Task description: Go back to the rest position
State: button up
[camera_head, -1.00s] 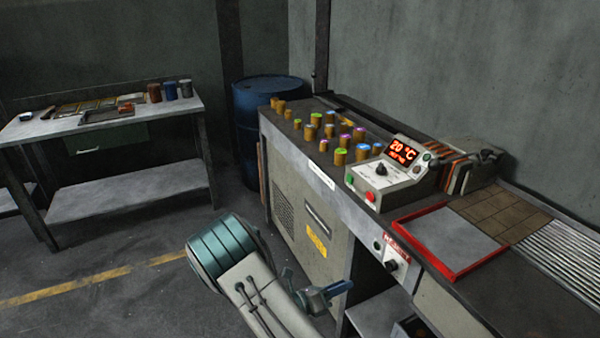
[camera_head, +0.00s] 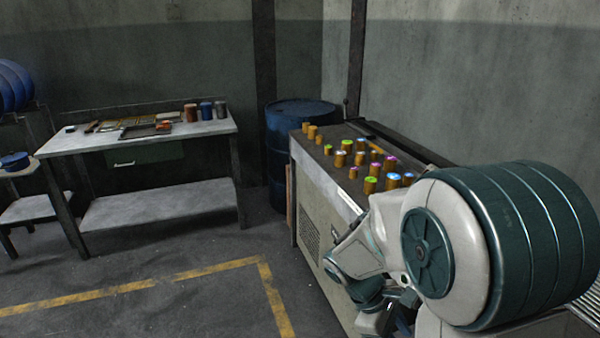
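My arm (camera_head: 470,245) fills the lower right, folded close to the camera, with a large green-and-white joint in front. Its smaller grey wrist links (camera_head: 360,275) hang beside the front of the grey machine cabinet (camera_head: 320,215). The end of my gripper cannot be made out clearly among these links near the bottom edge, so I cannot tell its opening. No held object shows.
Several brass cylinders with coloured tops (camera_head: 371,184) stand on the cabinet. A blue drum (camera_head: 285,150) stands behind it. A metal workbench (camera_head: 165,140) with jars and trays is at the left. The floor (camera_head: 170,255) between, with yellow lines, is clear.

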jog(key=s+a+r+m+t+y, duration=0.4)
jog(key=s+r+m+t+y, duration=0.1)
jog(key=r+m, duration=0.4)
jog(key=shift+s+a+r+m+y+p, duration=0.35)
jog(key=shift+s+m+y, duration=0.45)
jog(key=shift+s+m, duration=0.15)
jog(key=shift+d, duration=0.1)
